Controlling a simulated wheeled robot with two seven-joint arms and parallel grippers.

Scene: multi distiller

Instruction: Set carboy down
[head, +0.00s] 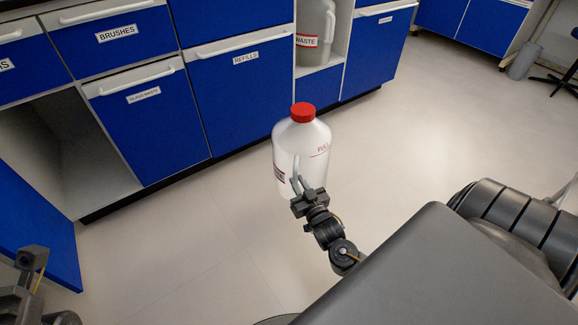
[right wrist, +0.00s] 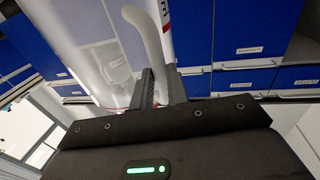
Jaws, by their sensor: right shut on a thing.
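The carboy (head: 290,142) is a translucent white bottle with a red cap and red lettering, near the middle of the head view. It looks about upright, with its handle toward me. My right gripper (head: 298,190) is shut on the handle. In the right wrist view the pale handle (right wrist: 147,35) runs down between the two fingers (right wrist: 160,85), with the carboy body behind it. I cannot tell whether the carboy's base touches the floor. Part of my left arm shows at the lower left; its fingers are not clear.
Blue cabinets (head: 237,100) with labelled drawers line the back. An open compartment (head: 100,185) is at the left, with a blue door (head: 35,225) standing open. A niche holds a waste container (head: 310,38). The pale floor (head: 400,110) is clear to the right.

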